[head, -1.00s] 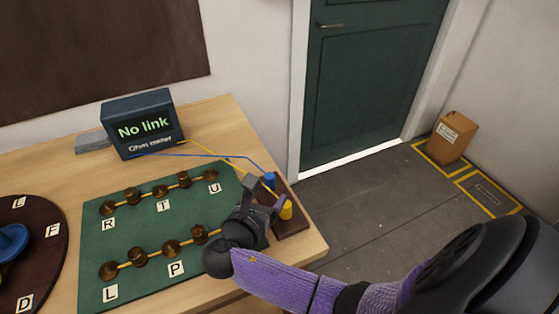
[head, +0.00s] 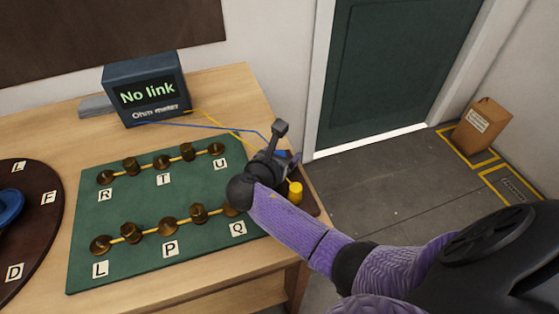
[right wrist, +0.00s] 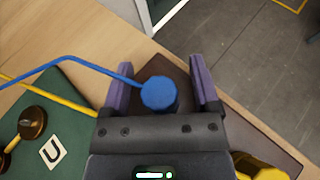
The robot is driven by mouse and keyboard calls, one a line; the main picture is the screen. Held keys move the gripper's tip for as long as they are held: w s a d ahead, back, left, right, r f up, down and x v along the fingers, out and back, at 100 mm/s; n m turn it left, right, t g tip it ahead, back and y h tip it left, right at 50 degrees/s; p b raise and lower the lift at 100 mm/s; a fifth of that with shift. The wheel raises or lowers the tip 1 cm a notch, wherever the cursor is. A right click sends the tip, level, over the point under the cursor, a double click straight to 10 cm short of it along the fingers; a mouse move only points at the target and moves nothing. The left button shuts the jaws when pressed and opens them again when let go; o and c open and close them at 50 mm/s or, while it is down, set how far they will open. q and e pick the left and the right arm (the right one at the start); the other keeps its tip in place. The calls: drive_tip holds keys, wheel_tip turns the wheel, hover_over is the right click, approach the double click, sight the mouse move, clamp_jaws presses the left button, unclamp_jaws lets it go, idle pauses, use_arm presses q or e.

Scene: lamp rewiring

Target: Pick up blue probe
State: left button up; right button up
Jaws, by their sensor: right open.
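The blue probe (right wrist: 159,94) stands on a dark brown holder (right wrist: 265,145) at the right side of the table, with a blue wire running from its top. In the right wrist view it sits between the two purple fingers of my right gripper (right wrist: 160,88), which is open, with gaps visible on both sides. In the head view my right gripper (head: 279,146) covers most of the blue probe. The yellow probe (head: 295,192) stands in the same holder, nearer the front. My left gripper is not in view.
The ohm meter (head: 146,90) reads "No link" at the table's back. A green board (head: 140,205) with brass terminals and letter labels lies left of the holder. A dark round board (head: 35,255) is at far left. Blue and yellow wires cross the table.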

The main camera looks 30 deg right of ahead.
clamp_jaws()
